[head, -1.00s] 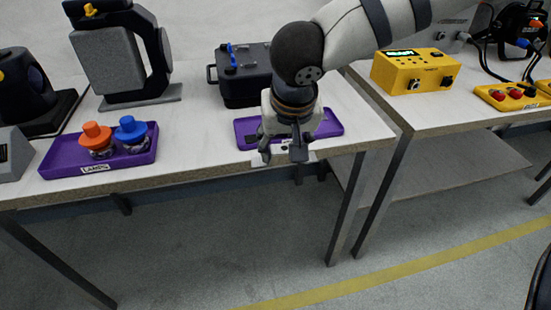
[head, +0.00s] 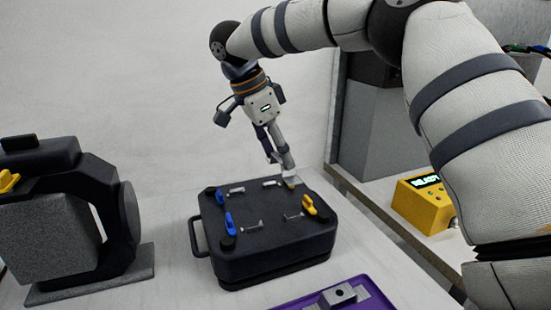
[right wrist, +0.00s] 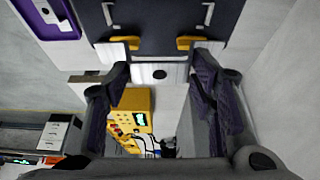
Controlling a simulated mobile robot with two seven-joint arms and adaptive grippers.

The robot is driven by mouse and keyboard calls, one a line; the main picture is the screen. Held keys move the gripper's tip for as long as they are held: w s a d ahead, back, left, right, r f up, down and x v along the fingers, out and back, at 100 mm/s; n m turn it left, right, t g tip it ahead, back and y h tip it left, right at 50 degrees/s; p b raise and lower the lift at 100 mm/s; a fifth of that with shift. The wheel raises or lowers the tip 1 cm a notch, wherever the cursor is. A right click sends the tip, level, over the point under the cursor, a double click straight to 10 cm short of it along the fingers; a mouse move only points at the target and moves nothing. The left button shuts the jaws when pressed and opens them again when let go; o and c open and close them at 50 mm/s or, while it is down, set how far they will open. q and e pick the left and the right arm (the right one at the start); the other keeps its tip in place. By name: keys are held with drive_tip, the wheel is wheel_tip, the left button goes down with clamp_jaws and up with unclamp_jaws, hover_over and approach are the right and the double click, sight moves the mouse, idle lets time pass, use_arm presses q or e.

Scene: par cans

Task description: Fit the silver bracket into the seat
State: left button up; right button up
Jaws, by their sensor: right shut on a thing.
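My right gripper (head: 284,164) is at the far right edge of the black case (head: 265,252), shut on the silver bracket (head: 291,179). In the right wrist view the bracket (right wrist: 153,74) is a pale plate with a dark hole, held between the two fingers (right wrist: 160,90). It lies close to the case edge, beside two yellow latches (right wrist: 124,42); I cannot tell whether it touches. A yellow latch (head: 309,205) shows on the case's right side, with blue latches (head: 229,224) on its left. I cannot make out the seat clearly. My left gripper is not in view.
A purple tray (head: 287,304) with a grey block (head: 341,294) is in front of the case. A grey and black machine (head: 65,225) stands at the left. A yellow box (head: 427,203) reading READY is on the right.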

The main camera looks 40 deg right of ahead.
drive_tip(key=shift+w, duration=0.25)
drive_tip(key=shift+s+f, duration=0.15)
drive_tip(key=f, duration=0.4)
drive_tip(key=shift+s+f, duration=0.15)
drive_tip(key=shift+s, duration=0.15)
drive_tip(key=shift+f, duration=0.75)
drive_tip(key=shift+w+f, duration=0.1)
drive_tip(key=shift+f, duration=0.65)
drive_tip(key=o, duration=1.3)
drive_tip(key=v, duration=1.2)
